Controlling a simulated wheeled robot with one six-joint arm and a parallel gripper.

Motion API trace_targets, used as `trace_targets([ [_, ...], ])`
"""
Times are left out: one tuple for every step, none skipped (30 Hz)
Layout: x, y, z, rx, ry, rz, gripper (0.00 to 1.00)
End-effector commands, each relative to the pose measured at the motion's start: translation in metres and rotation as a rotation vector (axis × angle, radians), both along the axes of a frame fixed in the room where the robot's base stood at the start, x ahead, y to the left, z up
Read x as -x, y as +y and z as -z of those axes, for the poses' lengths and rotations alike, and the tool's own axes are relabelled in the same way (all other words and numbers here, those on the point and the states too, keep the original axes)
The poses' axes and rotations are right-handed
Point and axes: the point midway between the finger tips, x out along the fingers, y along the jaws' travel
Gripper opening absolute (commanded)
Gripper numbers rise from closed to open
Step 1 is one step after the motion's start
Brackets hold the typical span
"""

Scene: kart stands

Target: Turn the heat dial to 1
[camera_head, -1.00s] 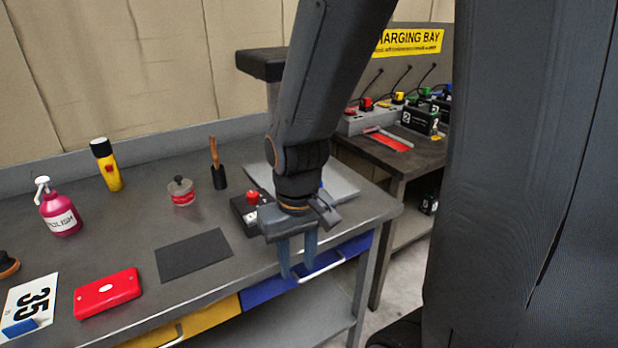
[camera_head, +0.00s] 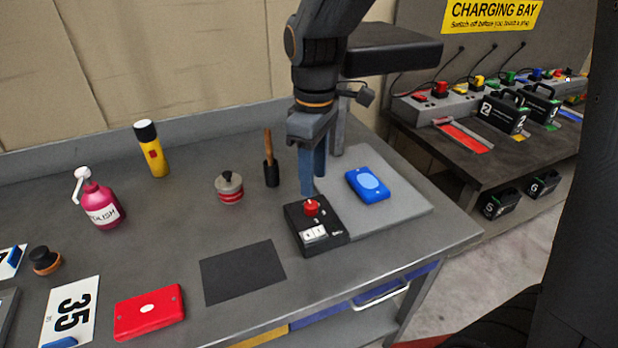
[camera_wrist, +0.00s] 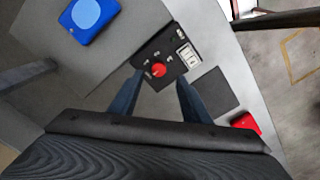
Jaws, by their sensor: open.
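The heat dial is a red knob (camera_head: 312,207) on top of a black control box (camera_head: 322,239) with a white switch panel (camera_head: 313,234). The box stands on the bench beside a grey plate. My gripper (camera_head: 313,190) points down just above and behind the knob, its blue fingers apart. In the wrist view the red knob (camera_wrist: 158,70) shows between and beyond the two fingertips (camera_wrist: 158,80), and I see no contact. Small white marks surround the knob, too small to read.
A blue device with a light oval (camera_head: 368,184) lies on the grey plate (camera_head: 407,212). A black mat (camera_head: 242,272) and red case (camera_head: 149,311) lie in front.

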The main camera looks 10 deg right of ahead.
Motion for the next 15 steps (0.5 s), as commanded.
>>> trace_targets([
  [0.0,0.003,-0.001,0.001,0.004,-0.022,0.43],
  [0.0,0.004,0.0,0.002,0.005,-0.03,0.43],
  [-0.001,0.005,0.003,0.001,0.005,-0.036,0.43],
  [-0.001,0.005,0.006,0.001,0.005,-0.037,0.43],
  [-0.001,0.005,0.009,0.002,0.006,-0.037,0.43],
  [0.0,0.004,0.015,0.003,0.007,-0.036,0.43],
  [0.0,0.004,0.02,0.002,0.007,-0.035,0.43],
  [0.0,0.004,0.025,0.003,0.007,-0.035,0.43],
  [0.0,0.004,0.031,0.003,0.007,-0.034,0.43],
  [0.0,0.004,0.036,0.002,0.008,-0.034,0.43],
  [0.0,0.004,0.041,0.002,0.007,-0.034,0.43],
  [0.0,0.004,0.047,0.002,0.008,-0.034,0.43],
  [0.0,0.004,0.051,0.002,0.007,-0.033,0.43],
  [0.0,0.004,0.055,0.002,0.007,-0.033,0.43],
  [0.0,0.004,0.059,0.002,0.007,-0.033,0.43],
])
